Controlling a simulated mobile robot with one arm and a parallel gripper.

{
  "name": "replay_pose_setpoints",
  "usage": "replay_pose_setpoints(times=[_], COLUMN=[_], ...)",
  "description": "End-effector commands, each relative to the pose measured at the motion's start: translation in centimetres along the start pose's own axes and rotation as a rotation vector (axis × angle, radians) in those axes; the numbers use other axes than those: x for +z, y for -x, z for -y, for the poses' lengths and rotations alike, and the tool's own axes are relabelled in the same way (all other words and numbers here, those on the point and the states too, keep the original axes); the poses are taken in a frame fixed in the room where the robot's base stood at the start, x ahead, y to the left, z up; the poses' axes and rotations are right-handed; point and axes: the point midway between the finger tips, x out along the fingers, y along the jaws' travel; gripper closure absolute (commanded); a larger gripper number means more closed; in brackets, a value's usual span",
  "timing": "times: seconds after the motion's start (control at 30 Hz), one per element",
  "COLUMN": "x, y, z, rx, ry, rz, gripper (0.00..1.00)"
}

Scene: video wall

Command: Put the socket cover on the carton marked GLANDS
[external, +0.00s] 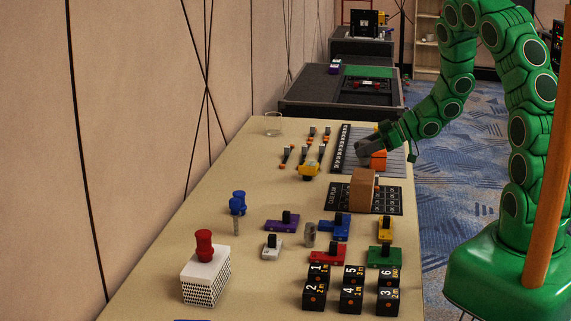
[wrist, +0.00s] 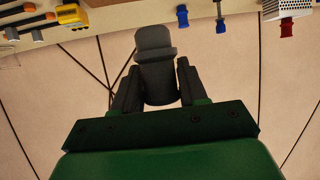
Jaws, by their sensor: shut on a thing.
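My gripper (wrist: 157,88) is shut on a dark grey, round, flanged piece (wrist: 155,45), which looks like the socket cover. In the external view my gripper (external: 372,145) is over the far right part of the table, above or beside an orange block (external: 378,161); the gap between them is hard to judge. A plain brown box (external: 364,190) stands nearer the camera on a dark printed sheet. It may be the carton, but no GLANDS marking can be read.
Coloured blocks with black knobs (external: 328,254) and black numbered cubes (external: 351,291) fill the near right. A white box with a red piece on top (external: 205,275) stands at the near left. A glass (external: 273,124) stands at the far left.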

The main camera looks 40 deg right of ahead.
Motion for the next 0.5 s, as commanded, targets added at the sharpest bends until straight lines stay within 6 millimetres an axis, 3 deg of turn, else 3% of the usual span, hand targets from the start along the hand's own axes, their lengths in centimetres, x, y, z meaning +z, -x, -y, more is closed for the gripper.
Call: replay_pose_setpoints(times=[0.5], x=[3.1], y=[-1.5], z=[0.0], rx=[0.000], ry=[-0.001], rz=[-0.001], gripper=[0.86])
